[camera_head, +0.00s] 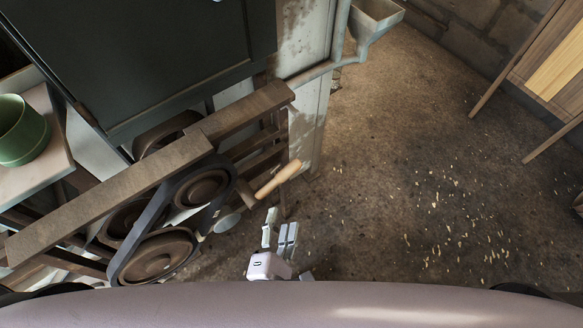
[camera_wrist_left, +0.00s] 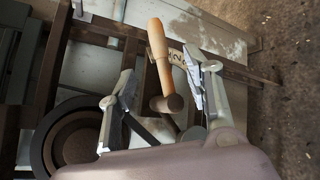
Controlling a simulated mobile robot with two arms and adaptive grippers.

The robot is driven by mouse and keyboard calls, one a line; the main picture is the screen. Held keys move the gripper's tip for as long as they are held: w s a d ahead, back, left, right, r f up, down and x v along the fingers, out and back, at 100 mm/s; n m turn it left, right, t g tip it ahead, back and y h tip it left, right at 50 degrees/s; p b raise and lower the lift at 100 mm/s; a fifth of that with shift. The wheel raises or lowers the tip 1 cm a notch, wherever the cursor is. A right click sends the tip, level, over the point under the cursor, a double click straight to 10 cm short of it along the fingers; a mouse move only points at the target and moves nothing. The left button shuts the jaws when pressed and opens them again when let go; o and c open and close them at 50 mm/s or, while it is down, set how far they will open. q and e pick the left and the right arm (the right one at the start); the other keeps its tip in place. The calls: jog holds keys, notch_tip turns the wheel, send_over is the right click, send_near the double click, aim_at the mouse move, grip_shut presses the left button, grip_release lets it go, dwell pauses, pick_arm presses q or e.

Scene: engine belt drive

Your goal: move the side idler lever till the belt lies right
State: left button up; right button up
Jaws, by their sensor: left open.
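The side idler lever has a light wooden handle (camera_head: 278,179) and a dark arm, at the right of the belt drive in the head view. In the left wrist view the handle (camera_wrist_left: 158,52) stands nearly upright, seen between my fingers. My left gripper (camera_head: 280,226) is open and empty, apart from the handle in the head view. Its fingers also show in the left wrist view (camera_wrist_left: 160,82). The black belt (camera_head: 152,212) runs around dark pulleys, one upper (camera_head: 203,189) and one lower (camera_head: 158,256). Whether it sits true in the grooves cannot be told. My right gripper is out of view.
A wooden beam (camera_head: 110,187) crosses above the pulleys. A dark green cabinet (camera_head: 140,60) stands behind. A green pot (camera_head: 20,132) sits at left. Open floor (camera_head: 400,170) lies to the right.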

aim_at(290, 174)
pick_arm(q)
jog(key=x, duration=0.8)
jog(key=p+x, duration=0.1)
jog(key=x, duration=0.8)
jog(key=shift+w+r, duration=0.2)
jog(key=shift+c, duration=0.3)
jog(key=shift+a, duration=0.1)
grip_shut()
